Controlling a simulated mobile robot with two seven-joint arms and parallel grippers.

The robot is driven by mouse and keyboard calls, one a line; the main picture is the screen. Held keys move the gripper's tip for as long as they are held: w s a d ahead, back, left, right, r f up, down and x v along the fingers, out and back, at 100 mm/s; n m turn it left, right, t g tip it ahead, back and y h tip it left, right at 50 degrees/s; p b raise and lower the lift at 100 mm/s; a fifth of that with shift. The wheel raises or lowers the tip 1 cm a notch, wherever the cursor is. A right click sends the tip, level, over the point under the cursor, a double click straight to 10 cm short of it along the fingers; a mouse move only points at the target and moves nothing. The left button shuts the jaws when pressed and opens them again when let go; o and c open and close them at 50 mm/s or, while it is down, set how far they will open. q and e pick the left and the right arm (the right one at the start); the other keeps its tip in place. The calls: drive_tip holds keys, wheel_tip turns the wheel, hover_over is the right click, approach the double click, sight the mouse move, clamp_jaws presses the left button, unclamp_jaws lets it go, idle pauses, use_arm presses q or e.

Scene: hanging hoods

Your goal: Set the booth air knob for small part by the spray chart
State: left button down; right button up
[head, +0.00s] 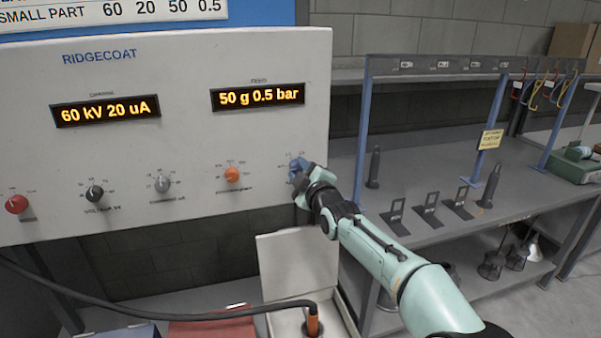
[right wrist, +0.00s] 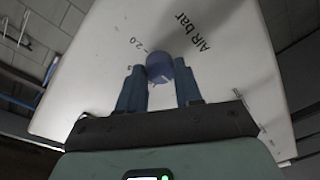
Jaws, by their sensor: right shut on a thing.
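The white RIDGECOAT panel (head: 190,62) fills the left of the head view. Its displays read 60 kV 20 uA (head: 107,108) and 50 g 0.5 bar (head: 258,96). The spray chart (head: 110,12) at the top shows a SMALL PART row: 60 20 50 0.5. My right gripper (head: 303,175) is at the panel's right end, shut on the blue air knob (head: 294,164). In the right wrist view the blue knob (right wrist: 160,67) sits between the fingers, beside the print "AIR bar" and "2.0". My left gripper is not in view.
Other knobs line the panel: red (head: 17,204), black (head: 95,194), grey (head: 162,184) and orange (head: 232,174). A black hose (head: 150,311) crosses below. A workbench (head: 420,165) with black stands and hanging hooks is at the right.

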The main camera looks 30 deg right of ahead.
idle(0.3)
drive_tip(key=o, duration=1)
drive_tip(key=shift+o, duration=0.2)
drive_tip(key=shift+s, duration=0.1)
drive_tip(key=shift+s+a, duration=0.1)
drive_tip(key=shift+s, duration=0.05)
drive_tip(key=shift+s+a+b, duration=0.15)
drive_tip(key=shift+s+b, duration=0.25)
drive_tip(key=shift+s, duration=0.5)
use_arm(q)
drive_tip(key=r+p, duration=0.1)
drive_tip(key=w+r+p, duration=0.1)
drive_tip(key=p, duration=0.1)
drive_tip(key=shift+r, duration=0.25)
use_arm(e)
drive_tip(key=s+a, duration=0.1)
drive_tip(key=s, duration=1)
drive_tip(key=shift+a, duration=0.2)
